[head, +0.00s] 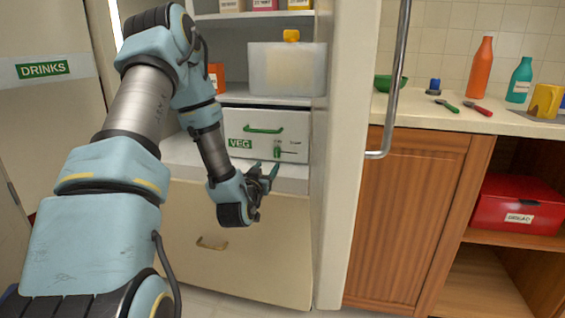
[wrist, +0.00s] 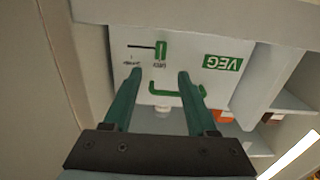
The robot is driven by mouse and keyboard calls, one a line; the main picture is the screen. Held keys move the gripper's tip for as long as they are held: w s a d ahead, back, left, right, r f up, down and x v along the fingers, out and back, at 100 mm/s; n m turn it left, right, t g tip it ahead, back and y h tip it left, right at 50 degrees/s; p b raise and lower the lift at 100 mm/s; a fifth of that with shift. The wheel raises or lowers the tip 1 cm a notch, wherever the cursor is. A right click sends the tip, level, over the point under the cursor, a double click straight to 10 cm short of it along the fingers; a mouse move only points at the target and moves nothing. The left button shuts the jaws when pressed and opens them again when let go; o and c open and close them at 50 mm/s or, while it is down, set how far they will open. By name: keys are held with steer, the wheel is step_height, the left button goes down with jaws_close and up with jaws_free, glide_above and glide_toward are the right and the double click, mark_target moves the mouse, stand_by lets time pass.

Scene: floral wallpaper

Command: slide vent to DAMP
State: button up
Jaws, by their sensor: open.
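The white VEG drawer (head: 240,153) is shut inside the open fridge, with a green handle (head: 263,129). The vent is a thin dark slot with a green slider knob (head: 277,150) on the drawer front's lower right. The knob is at the slot's left end in the head view. The wrist view is upside down, so there the knob (wrist: 160,50) is at the slot's right end. Small labels beside the slot are too small to read surely. My gripper (head: 268,172) is open and empty in front of the drawer, below the knob; its fingertips (wrist: 160,72) appear on either side of the knob's line.
A lower drawer (head: 235,240) is beneath. A counter (head: 430,113) with bottles and utensils is at the right.

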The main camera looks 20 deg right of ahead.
mark_target(277, 153)
steer(key=x, duration=1)
steer(key=shift+w+a+p, duration=0.1)
steer(key=shift+p, duration=0.2)
steer(key=shift+c, duration=0.2)
jaws_close()
stand_by(0.7)
